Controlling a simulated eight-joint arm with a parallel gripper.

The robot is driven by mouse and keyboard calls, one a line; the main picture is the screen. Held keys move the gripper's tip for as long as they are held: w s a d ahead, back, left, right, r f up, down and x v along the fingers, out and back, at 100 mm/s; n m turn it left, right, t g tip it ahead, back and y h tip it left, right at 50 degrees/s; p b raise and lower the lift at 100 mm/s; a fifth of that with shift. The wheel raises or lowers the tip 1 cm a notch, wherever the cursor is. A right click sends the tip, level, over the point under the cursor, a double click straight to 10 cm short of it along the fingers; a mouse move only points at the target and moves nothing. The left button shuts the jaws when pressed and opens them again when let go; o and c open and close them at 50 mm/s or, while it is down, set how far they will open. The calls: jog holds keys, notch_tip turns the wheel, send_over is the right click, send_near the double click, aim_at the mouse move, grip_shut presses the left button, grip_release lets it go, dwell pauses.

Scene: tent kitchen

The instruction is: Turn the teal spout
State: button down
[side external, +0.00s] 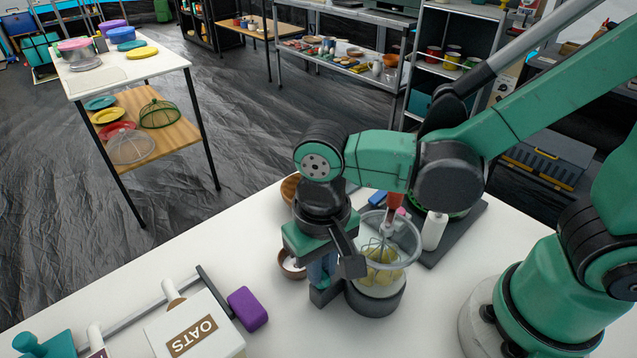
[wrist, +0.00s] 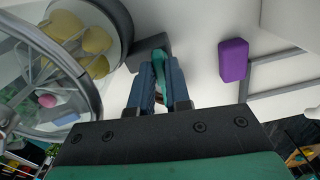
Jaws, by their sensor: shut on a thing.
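The teal spout (wrist: 159,66) shows in the wrist view as a narrow teal piece between my two blue fingers, at a dark block (wrist: 150,48). My gripper (wrist: 158,85) is shut on it; the fingers hide most of it. In the side view my gripper (side external: 322,272) points down, just left of a clear bowl (side external: 400,240) with yellow pieces and a whisk inside. The bowl stands on a round dark base (side external: 375,302). The spout cannot be made out clearly in the side view.
A purple block (side external: 247,309) lies left of my gripper, beside a white OATS box (side external: 195,325) and a grey rail. A small bowl (side external: 291,265) sits close behind my gripper. A dark tray (side external: 462,235) with a white bottle (side external: 434,230) is at right.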

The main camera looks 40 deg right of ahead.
jog(key=c, duration=0.8)
grip_release()
jog(key=shift+c, duration=0.2)
jog(key=shift+r, duration=0.1)
jog(key=shift+r, duration=2.7)
jog(key=w+d+r+t, duration=0.1)
jog(key=w+d+t, duration=0.1)
jog(key=d, duration=0.5)
jog(key=w+d+r+n+t, duration=0.1)
jog(key=w+d+t, duration=0.1)
jog(key=d+t, duration=0.3)
jog(key=shift+d+r+n, duration=0.15)
jog(key=shift+d+n, duration=0.15)
jog(key=shift+d, duration=0.85)
